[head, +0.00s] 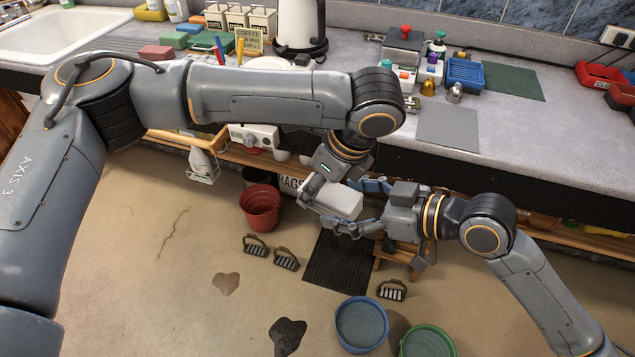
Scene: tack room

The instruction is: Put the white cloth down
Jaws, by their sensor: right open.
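The white cloth (338,200) is a folded, block-like bundle held in the air in front of the counter, above the floor. My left gripper (315,190) reaches down to its left end and appears shut on it, though its fingertips are partly hidden. My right gripper (353,206) comes from the right with its jaws open, one finger along the far side of the cloth and one along the near side.
The counter (530,120) has bare room around a grey mat (448,129) and a green mat (512,83). Below are a dark slatted mat (338,265), a red bucket (260,208), a blue bucket (361,325), a green bucket (427,342), several brushes and a small wooden stool (398,257).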

